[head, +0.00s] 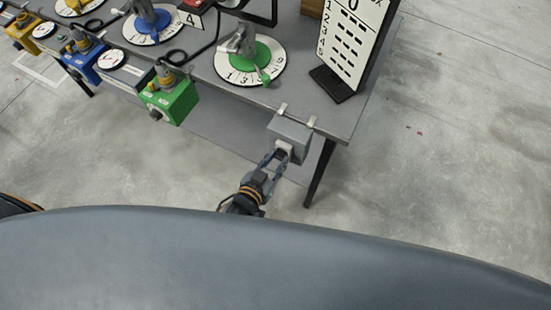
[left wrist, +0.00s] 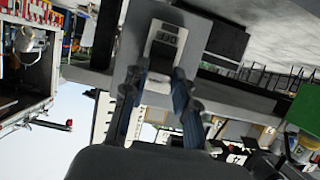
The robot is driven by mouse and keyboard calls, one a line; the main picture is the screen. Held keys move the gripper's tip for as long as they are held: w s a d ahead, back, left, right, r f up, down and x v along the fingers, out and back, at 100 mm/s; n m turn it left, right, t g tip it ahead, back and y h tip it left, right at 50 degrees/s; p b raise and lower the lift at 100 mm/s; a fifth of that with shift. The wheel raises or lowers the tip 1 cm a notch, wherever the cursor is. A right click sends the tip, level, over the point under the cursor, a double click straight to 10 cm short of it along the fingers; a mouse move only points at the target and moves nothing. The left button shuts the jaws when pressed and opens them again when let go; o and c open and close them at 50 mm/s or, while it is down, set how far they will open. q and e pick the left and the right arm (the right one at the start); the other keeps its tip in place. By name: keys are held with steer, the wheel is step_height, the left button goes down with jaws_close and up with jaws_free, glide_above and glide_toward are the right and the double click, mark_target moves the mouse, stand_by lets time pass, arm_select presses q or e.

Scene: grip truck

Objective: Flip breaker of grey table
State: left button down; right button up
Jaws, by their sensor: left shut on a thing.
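The grey table (head: 205,73) fills the upper part of the head view. A grey breaker box (head: 289,137) hangs on its front edge near the right corner, held by two light clips. My left gripper (head: 277,157) reaches up to the front of this box. In the left wrist view the breaker (left wrist: 166,39) shows a pale plate with a dark switch. The fingers of my left gripper (left wrist: 171,76) are at the switch, one on each side, and are shut on it. The fingertips partly hide the switch's lower end. My right gripper is not in view.
A green box (head: 170,99) and a blue box hang on the table's front edge to the left. A green dial (head: 250,62) and a white sign (head: 350,40) stand on top. A dark table leg (head: 319,175) is right of the breaker. The floor at right is clear.

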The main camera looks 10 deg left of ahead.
arm_select(q)
steer(key=c, duration=1)
jaws_free()
steer(key=shift+c, duration=0.2)
steer(key=v, duration=1.2)
steer(key=shift+r, duration=0.1)
steer(key=s+a+f+g+y, duration=0.1)
steer(key=s+a+f+g, duration=0.15)
steer(key=f, duration=0.55)
steer(key=s+a+f+g, duration=0.1)
steer(key=s+f+g, duration=0.15)
steer(key=f, duration=0.65)
steer(key=s+a+f+g+y, duration=0.1)
steer(key=s+a+f, duration=0.15)
steer(key=f, duration=0.55)
steer(key=s+a+f+g+y, duration=0.1)
steer(key=s+a+f+g, duration=0.2)
steer(key=s+f, duration=0.3)
steer(key=s+a+f+n+g+y, duration=0.1)
steer(key=s+a+f+g, duration=0.2)
steer(key=s+f, duration=0.4)
steer(key=shift+s+a+f, duration=0.15)
steer(key=shift+s+a, duration=0.75)
steer(key=shift+s, duration=0.25)
